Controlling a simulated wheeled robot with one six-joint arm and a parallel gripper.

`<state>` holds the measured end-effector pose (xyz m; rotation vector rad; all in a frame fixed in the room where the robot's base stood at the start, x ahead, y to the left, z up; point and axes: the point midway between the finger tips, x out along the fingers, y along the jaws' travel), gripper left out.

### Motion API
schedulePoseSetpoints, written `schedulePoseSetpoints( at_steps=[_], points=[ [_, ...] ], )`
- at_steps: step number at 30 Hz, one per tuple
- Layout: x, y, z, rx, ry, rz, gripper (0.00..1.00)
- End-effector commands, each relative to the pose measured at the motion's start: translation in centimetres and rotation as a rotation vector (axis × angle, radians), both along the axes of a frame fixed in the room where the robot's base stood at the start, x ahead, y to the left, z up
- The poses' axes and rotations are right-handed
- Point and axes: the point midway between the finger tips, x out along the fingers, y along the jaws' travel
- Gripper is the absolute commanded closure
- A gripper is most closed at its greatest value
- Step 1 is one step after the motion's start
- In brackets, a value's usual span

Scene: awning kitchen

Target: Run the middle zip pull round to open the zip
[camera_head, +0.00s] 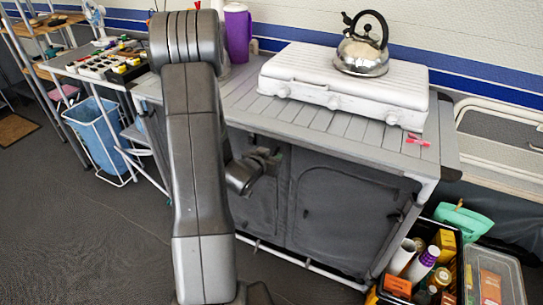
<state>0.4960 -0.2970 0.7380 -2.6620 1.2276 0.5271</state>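The dark grey fabric front (335,212) of the kitchen stand hangs below the slatted top. An arched zip line runs round the right panel (345,205), and another panel (255,208) lies left of it, partly behind my arm. The zip pull itself is too small to make out. My gripper (272,158) is in front of the upper part of the fabric near the middle, just right of my arm. Its fingers are small and dark against the fabric. I cannot tell whether they touch it or hold anything.
A white stove (345,85) with a steel kettle (362,52) stands on the slatted top (330,125), beside a purple jug (238,33). Crates of bottles and packets (430,265) stand at the lower right. A blue bin (95,135) is at left. The floor at left front is clear.

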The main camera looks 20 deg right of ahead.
Motion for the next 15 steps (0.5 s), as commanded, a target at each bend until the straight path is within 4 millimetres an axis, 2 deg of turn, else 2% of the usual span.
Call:
schedulePoseSetpoints(
  at_steps=[5,15],
  points=[
    [-1.4,1.7,1.0,0.001,0.001,0.002,0.68],
    [-6.0,7.2,4.0,-0.001,-0.002,0.004,0.68]
  ],
)
